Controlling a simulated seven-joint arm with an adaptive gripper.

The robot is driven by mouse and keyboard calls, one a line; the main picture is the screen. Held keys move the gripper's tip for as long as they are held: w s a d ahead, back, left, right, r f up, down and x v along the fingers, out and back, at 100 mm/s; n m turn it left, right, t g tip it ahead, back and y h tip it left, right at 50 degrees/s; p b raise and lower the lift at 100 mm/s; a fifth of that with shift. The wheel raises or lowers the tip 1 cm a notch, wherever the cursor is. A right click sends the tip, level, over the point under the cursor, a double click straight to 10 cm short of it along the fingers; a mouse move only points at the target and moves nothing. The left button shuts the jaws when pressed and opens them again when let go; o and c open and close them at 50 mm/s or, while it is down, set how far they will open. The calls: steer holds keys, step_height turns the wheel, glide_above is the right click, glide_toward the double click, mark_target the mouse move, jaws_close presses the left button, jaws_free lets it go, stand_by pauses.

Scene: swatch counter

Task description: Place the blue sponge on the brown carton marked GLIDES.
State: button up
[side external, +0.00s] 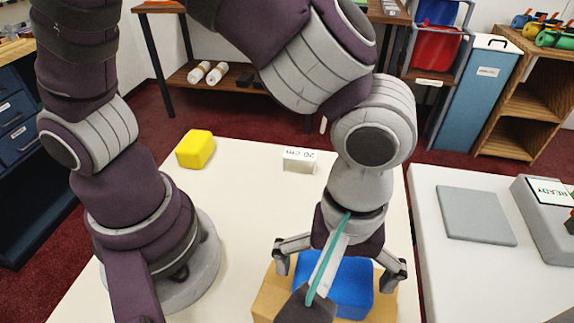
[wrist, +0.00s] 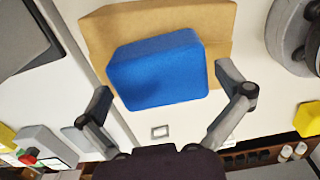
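The blue sponge (side external: 353,287) appears to rest on top of the brown carton (side external: 269,301), beneath my gripper (side external: 337,277). The wrist view shows the sponge (wrist: 158,72) lying over the carton (wrist: 100,35), with carton top visible around part of it. My gripper (wrist: 163,79) is open, its two fingers spread on either side of the sponge. The right finger stands clear of the sponge; the left fingertip is close to its edge, and I cannot tell if it touches. The GLIDES marking is not visible in either view.
A yellow block (side external: 195,149) and a white block marked 20 cm (side external: 299,160) stand toward the back of the white table (side external: 240,200). A grey plate (side external: 476,216) and a grey box with a READY sign (side external: 547,225) are on the separate right counter. The table's middle is clear.

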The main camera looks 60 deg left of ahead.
steer(key=shift+r, duration=0.1)
step_height(320, 180, up, 12)
steer(key=w+a+f+m+t, duration=0.1)
steer(key=a+m+t, duration=0.4)
steer(key=a, duration=1.4)
steer(key=m, duration=0.4)
steer(key=shift+w+a+f+t, duration=0.15)
steer(key=shift+a+f+t, duration=0.05)
steer(key=shift+f+t, duration=0.1)
